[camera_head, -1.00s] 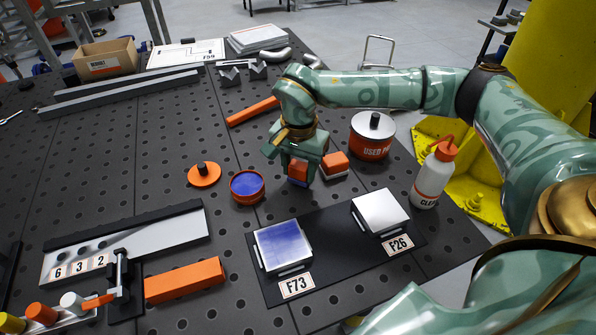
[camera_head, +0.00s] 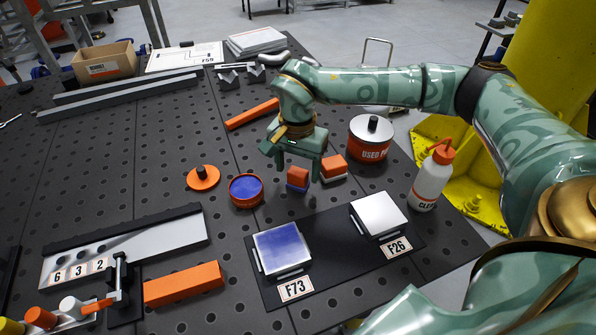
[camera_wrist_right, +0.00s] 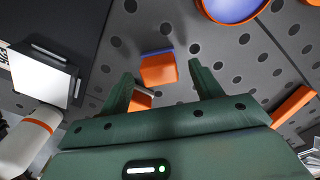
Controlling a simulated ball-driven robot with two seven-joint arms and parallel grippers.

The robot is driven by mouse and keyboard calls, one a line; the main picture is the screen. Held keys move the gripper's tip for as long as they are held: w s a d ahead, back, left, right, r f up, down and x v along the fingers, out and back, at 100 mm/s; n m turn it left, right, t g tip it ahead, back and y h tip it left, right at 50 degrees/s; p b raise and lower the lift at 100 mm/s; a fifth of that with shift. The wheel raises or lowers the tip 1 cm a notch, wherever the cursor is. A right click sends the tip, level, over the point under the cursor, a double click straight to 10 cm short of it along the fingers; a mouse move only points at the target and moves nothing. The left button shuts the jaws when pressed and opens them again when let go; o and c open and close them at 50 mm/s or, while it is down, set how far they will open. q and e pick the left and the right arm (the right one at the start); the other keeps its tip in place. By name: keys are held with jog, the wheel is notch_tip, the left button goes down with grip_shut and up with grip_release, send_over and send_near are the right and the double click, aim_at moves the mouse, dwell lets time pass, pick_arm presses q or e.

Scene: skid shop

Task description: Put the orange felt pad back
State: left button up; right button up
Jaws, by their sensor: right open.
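A small orange pad with a blue underside (camera_head: 298,175) rests on the dark perforated table, beside a second orange block with a white lower layer (camera_head: 334,166). My right gripper (camera_head: 298,163) is open and empty just above the blue-bottomed pad. In the right wrist view the blue-edged pad (camera_wrist_right: 158,70) lies beyond and between the open fingertips (camera_wrist_right: 160,78). The white-bottomed block (camera_wrist_right: 140,101) is partly hidden by a finger there. My left gripper is not in view.
A round orange tin with blue contents (camera_head: 246,189) stands left of the pads. A used-pad can (camera_head: 370,139) and white bottle (camera_head: 431,180) stand right. In front, a dark mat (camera_head: 333,240) bears a blue-coated plate (camera_head: 281,247) and a bright plate (camera_head: 379,215).

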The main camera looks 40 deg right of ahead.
aim_at(298, 172)
notch_tip(298, 172, up, 10)
jog(key=p, duration=0.2)
